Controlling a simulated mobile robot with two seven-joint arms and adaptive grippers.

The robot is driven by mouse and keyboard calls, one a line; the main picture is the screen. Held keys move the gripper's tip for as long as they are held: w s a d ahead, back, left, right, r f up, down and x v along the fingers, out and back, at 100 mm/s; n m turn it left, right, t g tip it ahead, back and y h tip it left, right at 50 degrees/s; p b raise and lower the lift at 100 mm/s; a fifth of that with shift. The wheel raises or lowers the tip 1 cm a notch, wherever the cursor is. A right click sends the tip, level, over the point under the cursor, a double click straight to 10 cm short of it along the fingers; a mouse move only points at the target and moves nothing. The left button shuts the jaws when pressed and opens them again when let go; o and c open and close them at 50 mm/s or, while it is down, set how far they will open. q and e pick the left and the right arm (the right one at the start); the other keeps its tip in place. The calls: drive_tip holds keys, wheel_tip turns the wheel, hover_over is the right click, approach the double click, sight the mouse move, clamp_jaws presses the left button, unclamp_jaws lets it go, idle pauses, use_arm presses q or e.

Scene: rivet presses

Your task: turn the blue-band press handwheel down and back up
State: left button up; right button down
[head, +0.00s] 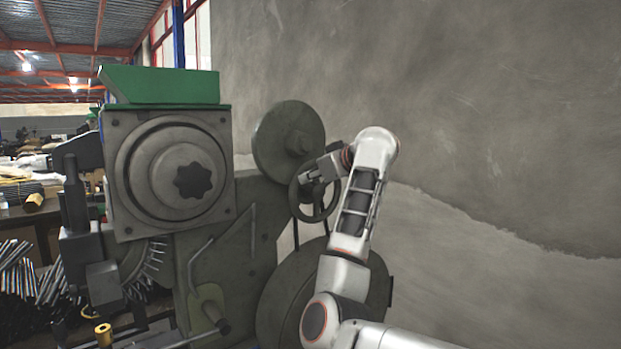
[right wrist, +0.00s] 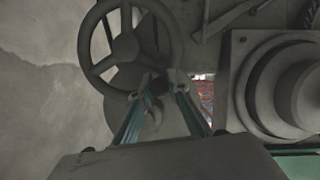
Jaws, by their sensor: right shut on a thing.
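A grey press (head: 170,180) with a green top (head: 165,88) stands left of centre in the head view. Its dark spoked handwheel (head: 292,200) is on the right side; it also shows at the upper left of the right wrist view (right wrist: 125,45). My right gripper (head: 308,178) is at the handwheel, its arm coming up from the lower right. In the right wrist view its two fingers (right wrist: 158,84) close around a dark part at the wheel's rim, likely a handle. The fingertips partly hide that contact. I see no blue band. My left gripper is out of view.
A large round disc (head: 278,135) is behind the handwheel, and a bigger wheel (head: 285,300) is below it. A plain grey wall (head: 480,110) fills the right side. Metal rods (head: 20,272) and a workbench are at the far left.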

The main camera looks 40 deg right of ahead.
drive_tip(key=c, duration=1.9)
unclamp_jaws()
drive_tip(key=shift+d, duration=0.1)
drive_tip(key=v, duration=1.2)
